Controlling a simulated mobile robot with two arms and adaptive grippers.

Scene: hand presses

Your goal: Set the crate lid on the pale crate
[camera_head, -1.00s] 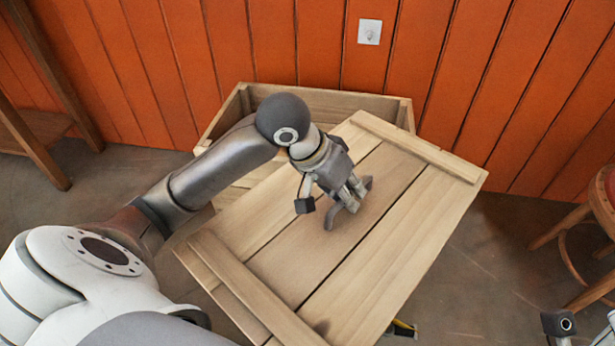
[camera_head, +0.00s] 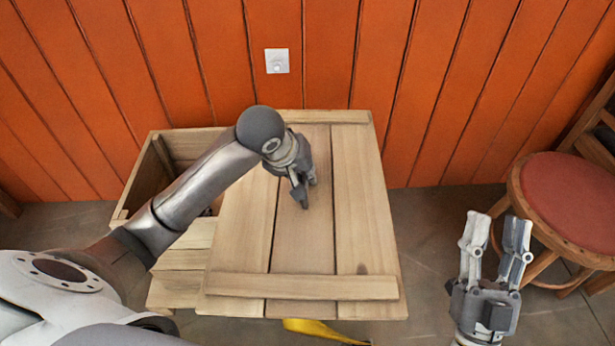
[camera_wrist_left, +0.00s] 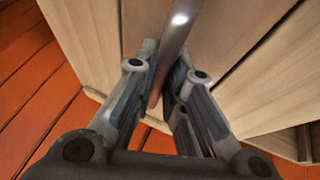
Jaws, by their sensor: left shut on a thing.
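The crate lid (camera_head: 362,205) is a pale plank panel with a batten at each end. My left gripper (camera_head: 304,188) is shut on the lid's handle, a curved grey bar that shows between the fingers in the left wrist view (camera_wrist_left: 174,55). The pale crate (camera_head: 147,180) stands on the floor against the orange wall. Its left part shows open, and the lid hides the rest. The lid lies over the crate's right part, offset to the right. I cannot tell whether they touch. My right gripper (camera_head: 497,232) is open and empty, right of the lid.
A stool with a red seat (camera_head: 575,200) stands at the right. A yellow object (camera_head: 322,329) shows partly below the lid's near edge. The orange plank wall (camera_head: 440,90) closes off the back.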

